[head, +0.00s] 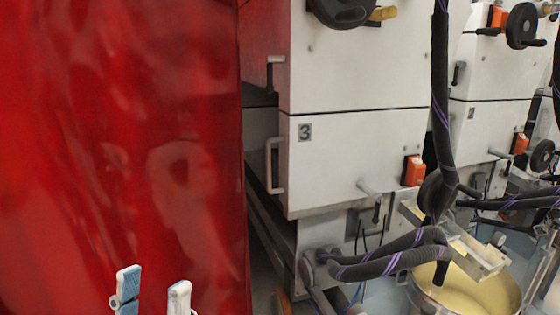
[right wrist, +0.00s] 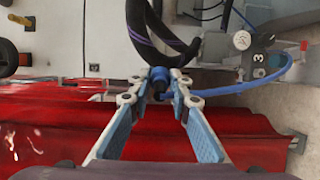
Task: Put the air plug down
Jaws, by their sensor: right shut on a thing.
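The air plug (right wrist: 159,86) is a small dark and blue piece in the right wrist view. My right gripper (right wrist: 163,76) is shut on it, with the plug between the two fingertips. A blue hose (right wrist: 232,88) seems to run from the plug to the right. In the head view neither the plug nor my right gripper can be seen. My left gripper (head: 151,283) shows at the bottom of the head view. Its two blue-padded fingertips are apart, with nothing between them.
A large red sheet (head: 120,130) fills the left of the head view. White machine units (head: 360,150) stand beside it, one marked 3. Black hoses with purple stripes (head: 395,262) hang near a bucket of yellowish liquid (head: 470,292).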

